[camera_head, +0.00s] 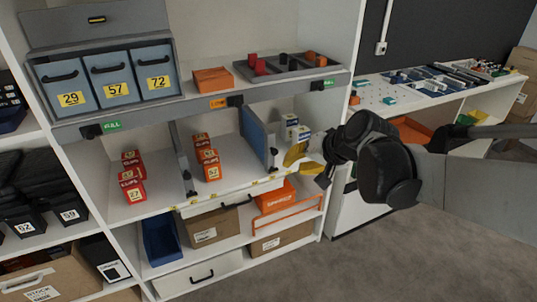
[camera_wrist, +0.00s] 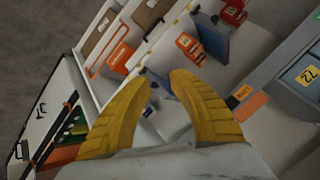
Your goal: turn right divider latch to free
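The right divider (camera_head: 257,137) is a blue upright panel on the middle shelf. Its latch (camera_head: 273,153) shows as small dark knobs at its front lower edge; whether it is locked or free is too small to tell. My gripper (camera_head: 296,156) has yellow fingers and is just right of the latch, apart from it. In the wrist view my gripper (camera_wrist: 162,80) is open, with a gap between the fingertips and nothing held.
Red cartons (camera_head: 132,176) and orange cartons (camera_head: 207,157) stand left of the divider. Small white cartons (camera_head: 299,133) stand behind my gripper. Blue bins (camera_head: 115,80) and a grey tray (camera_head: 286,68) sit above.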

